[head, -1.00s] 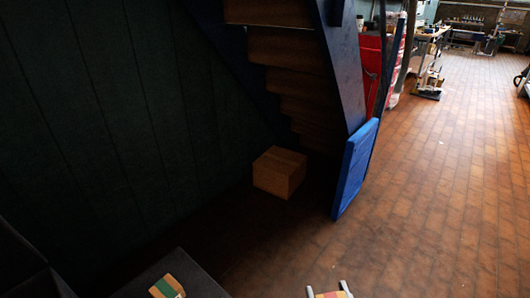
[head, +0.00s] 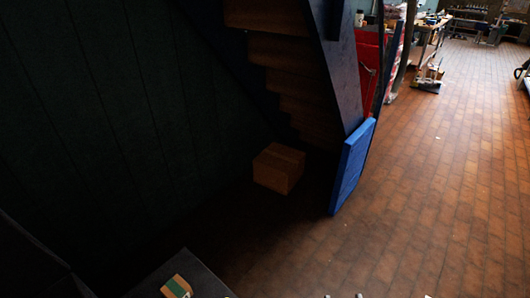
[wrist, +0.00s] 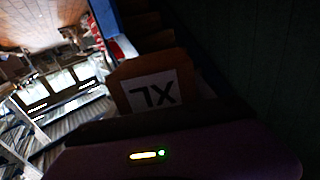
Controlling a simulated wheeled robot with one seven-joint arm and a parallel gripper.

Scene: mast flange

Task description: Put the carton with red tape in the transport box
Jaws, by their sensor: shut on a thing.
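The tips of my gripper (head: 343,296) barely show at the bottom edge of the head view. In the wrist view a tan carton (wrist: 122,73) with a white label marked XL, seen upside down, sits in front of my gripper's dark body. My gripper is shut on it; no tape shows on the visible face now. A carton with green tape (head: 177,286) lies on a dark grey top (head: 205,284) at the bottom left. No thing in view is clearly the transport box.
A plain cardboard box (head: 279,168) stands on the floor under wooden stairs (head: 290,83). A blue panel (head: 352,168) leans at the stairs' foot. Dark panels (head: 35,255) fill the lower left. The tiled floor (head: 430,190) on the right is open.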

